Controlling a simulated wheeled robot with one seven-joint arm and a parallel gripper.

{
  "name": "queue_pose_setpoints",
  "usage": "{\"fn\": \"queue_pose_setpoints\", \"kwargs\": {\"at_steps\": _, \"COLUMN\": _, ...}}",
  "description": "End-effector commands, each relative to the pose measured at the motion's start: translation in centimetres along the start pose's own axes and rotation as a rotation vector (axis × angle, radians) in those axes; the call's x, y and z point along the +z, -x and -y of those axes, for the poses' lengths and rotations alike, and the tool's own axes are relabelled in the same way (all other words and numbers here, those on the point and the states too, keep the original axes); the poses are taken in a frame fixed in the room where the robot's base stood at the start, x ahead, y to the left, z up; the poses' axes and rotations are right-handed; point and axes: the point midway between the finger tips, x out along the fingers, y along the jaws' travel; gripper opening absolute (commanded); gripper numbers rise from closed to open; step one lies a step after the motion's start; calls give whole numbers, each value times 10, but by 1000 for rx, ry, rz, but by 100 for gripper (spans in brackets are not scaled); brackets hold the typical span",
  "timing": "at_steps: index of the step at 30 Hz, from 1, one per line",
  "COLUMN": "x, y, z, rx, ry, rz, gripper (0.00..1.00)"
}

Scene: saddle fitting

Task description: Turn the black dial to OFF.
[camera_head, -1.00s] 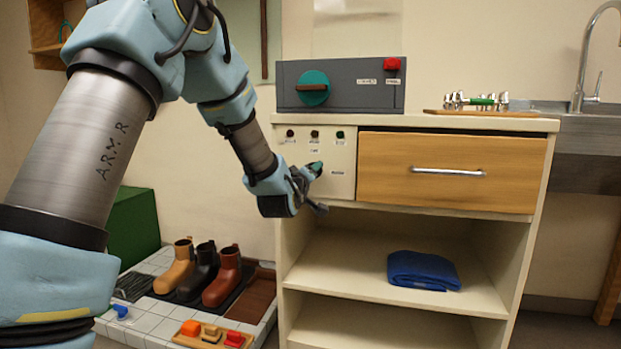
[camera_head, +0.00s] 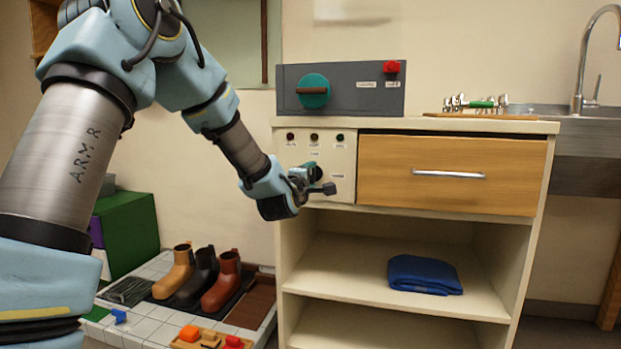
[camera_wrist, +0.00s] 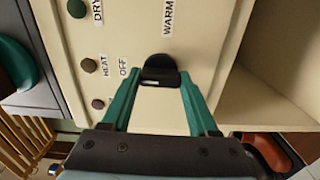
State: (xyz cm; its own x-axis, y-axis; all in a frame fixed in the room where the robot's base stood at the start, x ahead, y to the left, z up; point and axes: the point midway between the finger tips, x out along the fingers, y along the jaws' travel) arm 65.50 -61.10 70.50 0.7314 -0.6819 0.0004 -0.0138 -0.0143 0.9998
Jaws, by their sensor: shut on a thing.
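The black dial (camera_wrist: 160,62) is on the cream control panel (camera_head: 290,180), on the left of the cabinet front. In the wrist view it lies between the two teal fingertips of my gripper (camera_wrist: 161,79), which is shut on it. The OFF label (camera_wrist: 123,65) is left of the dial in that view, and the WARM label (camera_wrist: 168,18) is above it. In the head view my gripper (camera_head: 316,174) is against the panel and largely hides the dial. I cannot tell which label the dial points to.
A row of small round buttons (camera_head: 314,137) runs above the dial. A wooden drawer (camera_head: 452,173) with a metal handle is to the right. A grey box (camera_head: 355,88) with a teal knob and red button stands on top. An open shelf (camera_head: 345,275) is below.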

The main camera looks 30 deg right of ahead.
Motion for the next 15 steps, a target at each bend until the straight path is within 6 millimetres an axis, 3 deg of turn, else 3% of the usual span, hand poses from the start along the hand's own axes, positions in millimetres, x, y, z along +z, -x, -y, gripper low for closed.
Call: {"fn": "queue_pose_setpoints", "kwargs": {"at_steps": 15, "x": 0, "y": 0, "z": 1, "rx": -3, "ry": 37, "rz": 0, "gripper": 4}}
